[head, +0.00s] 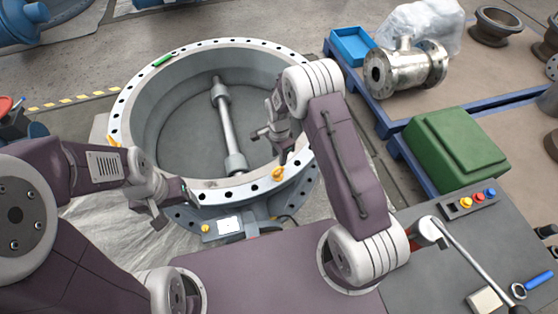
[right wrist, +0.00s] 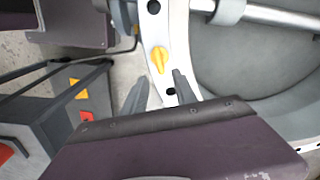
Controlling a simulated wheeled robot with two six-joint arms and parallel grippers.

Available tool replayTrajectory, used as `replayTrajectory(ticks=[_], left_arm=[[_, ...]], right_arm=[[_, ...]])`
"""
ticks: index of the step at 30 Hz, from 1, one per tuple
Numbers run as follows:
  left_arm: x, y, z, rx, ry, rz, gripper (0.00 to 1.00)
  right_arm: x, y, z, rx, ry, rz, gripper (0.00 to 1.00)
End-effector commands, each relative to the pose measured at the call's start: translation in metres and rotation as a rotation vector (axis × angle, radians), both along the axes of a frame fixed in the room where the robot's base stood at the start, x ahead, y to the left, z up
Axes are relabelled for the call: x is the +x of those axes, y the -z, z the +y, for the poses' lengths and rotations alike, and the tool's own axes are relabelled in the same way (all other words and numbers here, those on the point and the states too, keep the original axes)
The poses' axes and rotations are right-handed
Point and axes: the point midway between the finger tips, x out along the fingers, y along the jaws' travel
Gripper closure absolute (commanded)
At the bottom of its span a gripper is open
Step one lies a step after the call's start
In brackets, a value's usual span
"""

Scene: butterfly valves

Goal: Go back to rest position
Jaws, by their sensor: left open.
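The large round valve body (head: 122,150) with its bolted flange ring stands in front of me, with a metal shaft (head: 227,130) across its inside. My left gripper (head: 170,206) is open and empty at the ring's near left edge. My right gripper (head: 267,133) is over the right part of the valve opening. In the right wrist view its fingers (right wrist: 159,92) are apart with nothing held between them. A yellow piece (right wrist: 158,60) sits on the ring just beyond these fingers. It also shows in the head view (head: 278,174).
A grey worktop (head: 440,275) with coloured buttons and a blue-handled tool (head: 533,282) is at front right. A green marker (head: 163,61) lies on the ring's far rim.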

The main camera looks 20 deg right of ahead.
Motion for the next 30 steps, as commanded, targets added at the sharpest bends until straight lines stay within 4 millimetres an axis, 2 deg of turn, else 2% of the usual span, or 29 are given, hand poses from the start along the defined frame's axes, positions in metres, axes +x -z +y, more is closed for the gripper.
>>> replayTrajectory(ticks=[14,17,20,21,23,24,27,29,30], left_arm=[[0.0,0.0,0.0,0.0,0.0,0.0,0.23],[0.0,-0.006,0.0,0.0,0.0,0.0,0.23],[0.0,-0.017,0.0,0.0,0.0,0.0,0.23],[0.0,-0.024,0.0,0.0,0.0,0.0,0.23],[0.0,-0.036,0.0,0.0,0.0,0.0,0.23],[0.0,-0.043,0.0,0.0,0.0,0.0,0.23],[0.0,-0.056,0.0,0.0,0.0,0.0,0.23],[0.0,-0.064,0.0,0.0,0.0,0.0,0.23],[0.0,-0.068,0.0,0.0,0.0,0.0,0.23]], right_arm=[[0.0,-0.001,0.0,0.0,0.0,0.001,0.66],[0.003,-0.011,-0.002,0.001,0.004,-0.009,0.66],[0.023,-0.051,-0.004,0.009,0.014,-0.078,0.66],[0.029,-0.079,-0.006,0.012,0.021,-0.114,0.66],[0.027,-0.127,-0.012,0.017,0.036,-0.159,0.66],[0.02,-0.155,-0.016,0.019,0.038,-0.181,0.66],[-0.012,-0.207,-0.026,0.01,-0.054,-0.214,0.66],[-0.037,-0.231,-0.03,-0.001,-0.152,-0.225,0.66],[-0.056,-0.242,-0.033,-0.011,-0.235,-0.227,0.66]])
